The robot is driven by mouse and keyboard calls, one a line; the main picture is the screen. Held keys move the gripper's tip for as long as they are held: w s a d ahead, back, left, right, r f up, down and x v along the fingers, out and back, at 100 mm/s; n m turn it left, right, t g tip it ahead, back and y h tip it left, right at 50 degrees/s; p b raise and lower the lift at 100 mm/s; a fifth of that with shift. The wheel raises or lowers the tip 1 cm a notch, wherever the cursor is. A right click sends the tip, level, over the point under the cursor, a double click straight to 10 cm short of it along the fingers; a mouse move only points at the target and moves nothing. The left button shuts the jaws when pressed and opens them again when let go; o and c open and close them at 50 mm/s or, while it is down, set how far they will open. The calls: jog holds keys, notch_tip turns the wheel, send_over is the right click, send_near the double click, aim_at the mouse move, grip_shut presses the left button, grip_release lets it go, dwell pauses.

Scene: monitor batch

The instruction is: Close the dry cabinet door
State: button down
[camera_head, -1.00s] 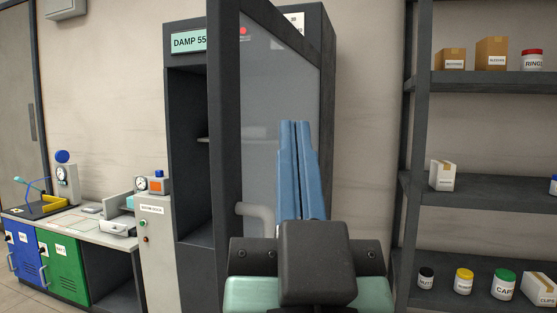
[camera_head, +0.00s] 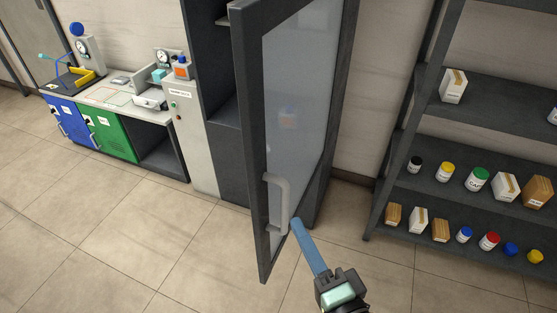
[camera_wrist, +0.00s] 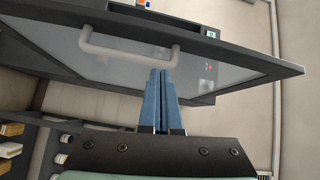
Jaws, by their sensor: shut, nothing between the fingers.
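The dry cabinet door (camera_head: 304,110) stands open, swung out from the dark cabinet (camera_head: 211,95). It has a dark frame, a pale translucent panel and a light grey curved handle (camera_head: 277,203) low on the panel. The door and its handle (camera_wrist: 130,48) also show in the wrist view. My gripper (camera_head: 297,222) is shut and empty, with long blue fingers pointing at the door. Its fingertips (camera_wrist: 161,70) appear just beside the handle in the wrist view. I cannot tell whether they touch the door.
A shelf rack (camera_head: 440,170) with jars and boxes stands at the right. A grey pedestal (camera_head: 194,130) and a bench with blue and green cabinets (camera_head: 108,134) stand at the left. The tiled floor (camera_head: 130,235) in front is clear.

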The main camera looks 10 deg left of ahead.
jog(key=s+m+p, duration=0.1)
jog(key=s, duration=0.1)
jog(key=p, duration=0.2)
send_near(269, 178)
jog(key=x, duration=0.3)
jog(key=shift+w+a, duration=0.15)
jog(key=shift+w, duration=0.1)
jog(key=shift+w+a+r, duration=0.2)
jog(key=shift+w+a, duration=0.05)
jog(key=shift+w, duration=0.15)
jog(key=shift+w+f+m, duration=0.25)
jog(key=shift+w+m, duration=0.05)
jog(key=shift+w, duration=0.1)
jog(key=shift+a, duration=0.15)
